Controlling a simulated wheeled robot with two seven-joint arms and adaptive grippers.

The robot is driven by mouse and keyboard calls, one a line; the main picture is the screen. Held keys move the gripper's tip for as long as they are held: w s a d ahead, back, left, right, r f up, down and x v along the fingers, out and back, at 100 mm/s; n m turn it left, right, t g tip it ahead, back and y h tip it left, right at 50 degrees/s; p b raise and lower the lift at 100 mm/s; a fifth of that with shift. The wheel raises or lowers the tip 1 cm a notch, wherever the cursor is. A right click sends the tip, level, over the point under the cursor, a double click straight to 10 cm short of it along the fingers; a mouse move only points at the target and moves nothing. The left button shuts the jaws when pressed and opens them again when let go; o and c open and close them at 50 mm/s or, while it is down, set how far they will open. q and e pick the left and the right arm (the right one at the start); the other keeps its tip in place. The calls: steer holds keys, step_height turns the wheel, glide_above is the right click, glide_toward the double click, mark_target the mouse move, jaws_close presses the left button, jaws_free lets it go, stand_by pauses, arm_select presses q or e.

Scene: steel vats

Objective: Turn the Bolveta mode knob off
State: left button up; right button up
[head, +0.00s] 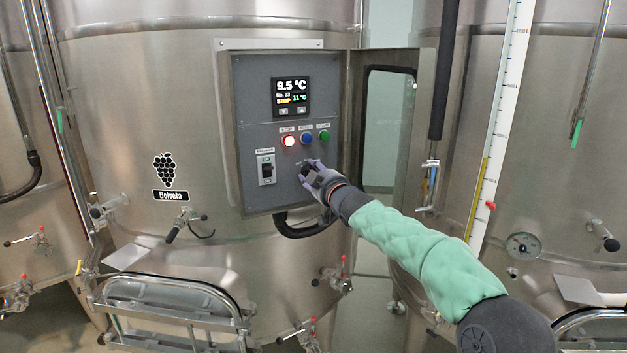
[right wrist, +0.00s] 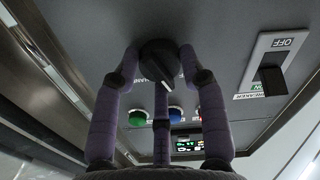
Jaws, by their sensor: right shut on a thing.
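The Bolveta vat (head: 110,100) carries a grey control panel (head: 240,110) with its door open to the right. The black mode knob (right wrist: 158,58) is at the panel's lower right and shows clearly only in the right wrist view. Its white pointer line points down and slightly right in that view. My right gripper (head: 308,172) has its purple fingers closed around the knob, as the right wrist view (right wrist: 160,66) also shows. In the head view my fingers largely hide the knob. My left gripper is not in view.
A display (head: 291,96) reads 9.5 °C, with STOP and 11 °C below. Red (head: 288,140), blue (head: 306,138) and green (head: 324,136) buttons sit above the knob; the red one glows. A breaker switch (head: 266,168) is to the left. The open door (head: 400,140) stands close right.

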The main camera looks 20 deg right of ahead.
steer(key=shift+s+a+r+n+b, duration=0.1)
steer(key=shift+r+n+b, duration=0.2)
steer(key=shift+n, duration=0.7)
steer(key=shift+r+n+b, duration=0.15)
steer(key=shift+n+b, duration=0.15)
steer(key=shift+n, duration=0.7)
steer(key=shift+f, duration=0.1)
steer(key=o, duration=1.1)
steer(key=shift+a, duration=0.1)
steer(key=shift+a+f, duration=0.1)
steer(key=shift+f, duration=0.1)
steer(key=shift+f, duration=0.1)
steer(key=s, duration=1.1)
steer(key=shift+s, duration=0.4)
